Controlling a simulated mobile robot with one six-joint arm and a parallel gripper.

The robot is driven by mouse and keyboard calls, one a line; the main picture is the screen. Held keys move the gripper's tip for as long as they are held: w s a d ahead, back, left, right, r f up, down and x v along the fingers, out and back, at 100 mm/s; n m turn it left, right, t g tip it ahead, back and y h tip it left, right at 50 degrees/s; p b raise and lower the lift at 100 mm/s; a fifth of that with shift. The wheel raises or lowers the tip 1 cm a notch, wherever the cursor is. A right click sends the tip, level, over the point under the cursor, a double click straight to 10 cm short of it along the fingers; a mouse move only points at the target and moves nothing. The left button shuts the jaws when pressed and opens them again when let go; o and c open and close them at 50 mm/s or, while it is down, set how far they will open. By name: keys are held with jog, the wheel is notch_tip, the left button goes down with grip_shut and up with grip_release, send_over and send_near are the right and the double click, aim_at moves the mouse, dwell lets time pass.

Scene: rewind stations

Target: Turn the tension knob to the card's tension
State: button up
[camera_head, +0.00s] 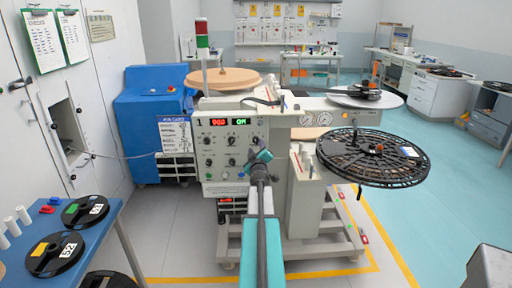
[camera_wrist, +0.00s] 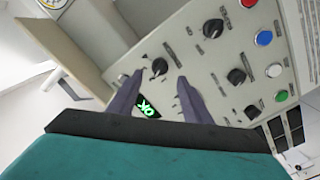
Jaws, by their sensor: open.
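The control panel (camera_head: 221,175) of the rewinder carries several black knobs, with a red readout (camera_head: 217,122) and a green readout (camera_head: 239,121) above them. In the wrist view the panel looks tilted. My gripper (camera_wrist: 160,79) is open, its two dark fingers pointing at the panel. A black knob (camera_wrist: 159,67) lies between and just beyond the fingertips; I cannot tell whether they touch it. The green readout, seeming to read OK, shows between the fingers. Other black knobs (camera_wrist: 237,76) sit to the right. A white printed card (camera_head: 175,134) hangs on the blue cabinet, too small to read.
A blue table (camera_head: 101,236) with black reels stands at left. A black spoked reel (camera_head: 372,158) juts out at right. Floor beyond it is open.

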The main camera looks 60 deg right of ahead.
jog(key=v, duration=0.8)
dwell(0.8)
